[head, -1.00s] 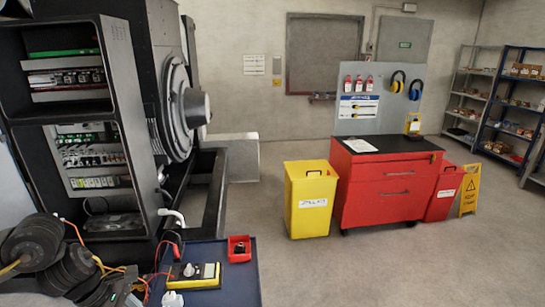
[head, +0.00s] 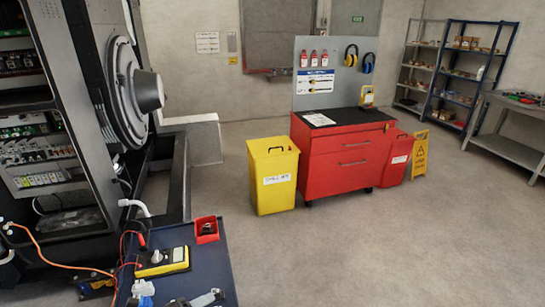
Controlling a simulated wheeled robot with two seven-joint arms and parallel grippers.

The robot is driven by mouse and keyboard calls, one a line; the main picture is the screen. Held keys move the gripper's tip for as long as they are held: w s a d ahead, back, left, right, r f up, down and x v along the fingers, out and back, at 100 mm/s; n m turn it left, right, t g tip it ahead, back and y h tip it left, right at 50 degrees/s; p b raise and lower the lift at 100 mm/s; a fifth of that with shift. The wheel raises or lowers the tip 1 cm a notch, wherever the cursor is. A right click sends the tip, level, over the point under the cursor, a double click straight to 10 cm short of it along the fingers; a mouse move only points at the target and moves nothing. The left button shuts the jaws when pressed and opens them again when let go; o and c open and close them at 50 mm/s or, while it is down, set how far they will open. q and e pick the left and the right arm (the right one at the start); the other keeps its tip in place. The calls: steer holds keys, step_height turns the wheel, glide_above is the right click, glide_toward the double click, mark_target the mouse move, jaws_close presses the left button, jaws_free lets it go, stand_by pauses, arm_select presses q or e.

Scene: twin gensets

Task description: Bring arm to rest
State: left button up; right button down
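A small dark shape (head: 5,255) at the left edge is too cut off to name. The blue cart top (head: 205,262) stands at the bottom of the view. On it are a yellow and black meter (head: 163,261) with a pale knob, a red bin (head: 206,229) with dark contents, and a white item (head: 142,291). A grey metallic item (head: 207,299) is cut by the bottom edge. I cannot tell what it is. Red and orange leads run left from the meter.
The open control cabinet (head: 70,115) and the genset (head: 138,90) with its black frame take up the left. A yellow bin (head: 272,180), a red tool cabinet (head: 340,155) and a yellow caution sign (head: 420,155) stand beyond. A workbench (head: 510,150) stands right. Floor between is clear.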

arm_select(q)
steer(key=s+a+f+n+g+y, duration=0.3)
steer(key=s+f+n, duration=0.3)
steer(key=s+n, duration=0.55)
steer(key=s+a+f+n+g+y, duration=0.4)
steer(key=s+n, duration=0.4)
steer(key=n, duration=0.7)
step_height(320, 180, down, 31)
steer(key=b, duration=0.5)
steer(key=s+a+f+g+b, duration=0.1)
steer(key=s+f+b, duration=0.1)
steer(key=s+f, duration=0.6)
steer(key=s+a+f+b, duration=0.1)
steer(key=s+f+b, duration=0.2)
steer(key=s+f, duration=0.5)
step_height(320, 180, down, 6)
steer(key=shift+s+r+g+h, duration=0.1)
steer(key=shift+s+g+h, duration=0.2)
steer(key=shift+s+g, duration=0.1)
